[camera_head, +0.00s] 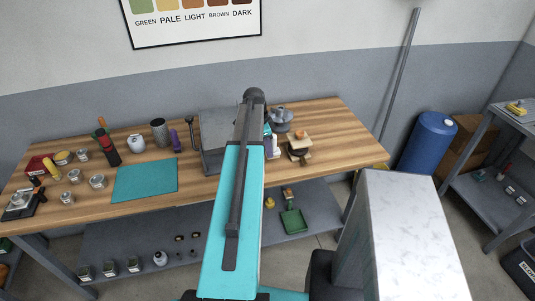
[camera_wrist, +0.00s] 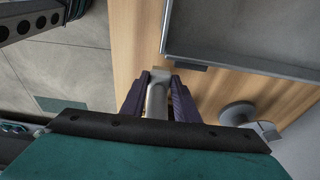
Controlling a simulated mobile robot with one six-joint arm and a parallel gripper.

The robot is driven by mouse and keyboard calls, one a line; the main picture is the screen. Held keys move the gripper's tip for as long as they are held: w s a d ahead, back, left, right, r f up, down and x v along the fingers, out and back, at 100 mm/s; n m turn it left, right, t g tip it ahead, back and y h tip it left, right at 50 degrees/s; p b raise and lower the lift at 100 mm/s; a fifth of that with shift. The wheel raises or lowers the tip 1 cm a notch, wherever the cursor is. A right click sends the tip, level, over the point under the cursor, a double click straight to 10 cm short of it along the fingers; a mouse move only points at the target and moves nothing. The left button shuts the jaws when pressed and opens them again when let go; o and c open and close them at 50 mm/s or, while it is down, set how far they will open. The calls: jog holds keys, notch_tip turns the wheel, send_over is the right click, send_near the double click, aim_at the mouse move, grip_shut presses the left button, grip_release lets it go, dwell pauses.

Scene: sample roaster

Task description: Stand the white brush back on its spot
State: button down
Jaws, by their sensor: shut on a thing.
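In the wrist view my gripper (camera_wrist: 158,86) has its two dark purple fingers shut on the white brush (camera_wrist: 157,98). It shows as a pale, narrow piece between the fingers, its end by the wooden bench top (camera_wrist: 132,50). Its lower part and any bristles are hidden, and I cannot tell if it touches the wood. In the head view my teal arm covers most of the gripper; a small white piece (camera_head: 272,146) shows just right of the arm. I cannot make out a marked spot for the brush.
A grey metal tray-like unit (camera_wrist: 240,35) stands close to the gripper in the wrist view. A round grey piece (camera_wrist: 237,113) is right of it. A teal mat (camera_head: 146,180) lies bare to the left.

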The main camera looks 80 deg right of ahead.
jog(key=shift+f, duration=0.15)
jog(key=shift+f+p, duration=0.9)
jog(key=shift+f, duration=0.7)
jog(key=shift+f, duration=0.1)
jog(key=c, duration=1.4)
grip_release()
jog(key=shift+r, duration=0.2)
jog(key=shift+w+a+r+b, duration=0.15)
jog(key=shift+w+r+b, duration=0.4)
jog(key=shift+r, duration=1.4)
jog(key=shift+w+a+r+b, duration=0.2)
jog(key=shift+r+b, duration=0.65)
jog(key=shift+r, duration=1.05)
jog(key=shift+w+a+r+b, duration=0.15)
jog(key=shift+w+r+b, duration=0.4)
jog(key=shift+r, duration=1.4)
jog(key=shift+s, duration=0.2)
